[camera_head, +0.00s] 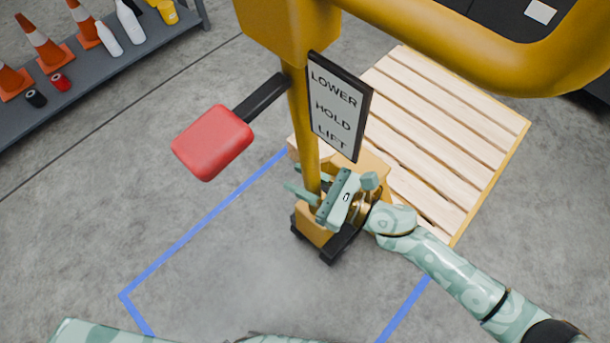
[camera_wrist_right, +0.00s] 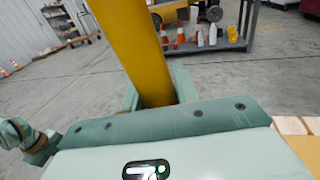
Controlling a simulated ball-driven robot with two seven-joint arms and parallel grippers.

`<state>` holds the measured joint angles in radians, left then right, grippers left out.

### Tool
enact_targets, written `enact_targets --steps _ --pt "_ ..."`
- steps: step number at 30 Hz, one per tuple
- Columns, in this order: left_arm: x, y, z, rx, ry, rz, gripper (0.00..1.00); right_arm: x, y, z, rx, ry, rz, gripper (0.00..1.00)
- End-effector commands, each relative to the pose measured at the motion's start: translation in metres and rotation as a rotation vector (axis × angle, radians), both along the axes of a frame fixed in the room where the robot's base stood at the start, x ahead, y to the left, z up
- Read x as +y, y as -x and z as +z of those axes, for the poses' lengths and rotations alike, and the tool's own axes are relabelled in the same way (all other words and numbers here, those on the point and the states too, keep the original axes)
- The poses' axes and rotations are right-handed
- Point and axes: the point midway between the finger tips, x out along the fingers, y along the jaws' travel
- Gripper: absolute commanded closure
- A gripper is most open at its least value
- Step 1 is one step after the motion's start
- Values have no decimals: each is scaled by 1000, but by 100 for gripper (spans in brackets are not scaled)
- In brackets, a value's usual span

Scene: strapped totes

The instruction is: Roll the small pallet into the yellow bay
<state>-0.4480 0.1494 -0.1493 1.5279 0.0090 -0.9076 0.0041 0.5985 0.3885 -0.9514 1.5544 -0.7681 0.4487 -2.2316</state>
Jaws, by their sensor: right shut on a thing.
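The small wooden pallet (camera_head: 440,130), with pale slats and a yellow edge, lies on the floor at the right of the head view, beyond the yellow pallet jack. The jack's shaft (camera_head: 300,110) stands upright in front of it, with its thick yellow handle (camera_head: 440,50) crossing the top right. My right gripper (camera_head: 305,186) is shut on the shaft low down, just above the jack's base (camera_head: 316,228). The right wrist view shows the shaft (camera_wrist_right: 135,50) between the fingers. I see no yellow bay marking.
A blue line (camera_head: 200,227) outlines a floor area around the jack. A red lever (camera_head: 213,142) and a LOWER/HOLD/LIFT sign (camera_head: 335,107) stick out from the shaft. A grey shelf (camera_head: 100,75) with cones and bottles stands at upper left. The left floor is clear.

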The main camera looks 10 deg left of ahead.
Motion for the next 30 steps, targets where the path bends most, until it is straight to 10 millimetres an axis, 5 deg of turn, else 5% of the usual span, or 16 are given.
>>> enact_targets --steps 22,23,25,30 --pt "0 11 -6 10 9 13 100 15 23 -3 12 -2 7 100" --pt "0 11 -6 10 9 13 100 15 23 -3 11 -1 6 68" --pt "0 11 -6 10 9 13 100 15 22 -2 9 0 5 50" --pt "0 11 -6 9 8 13 100 14 21 -1 6 -1 3 50"
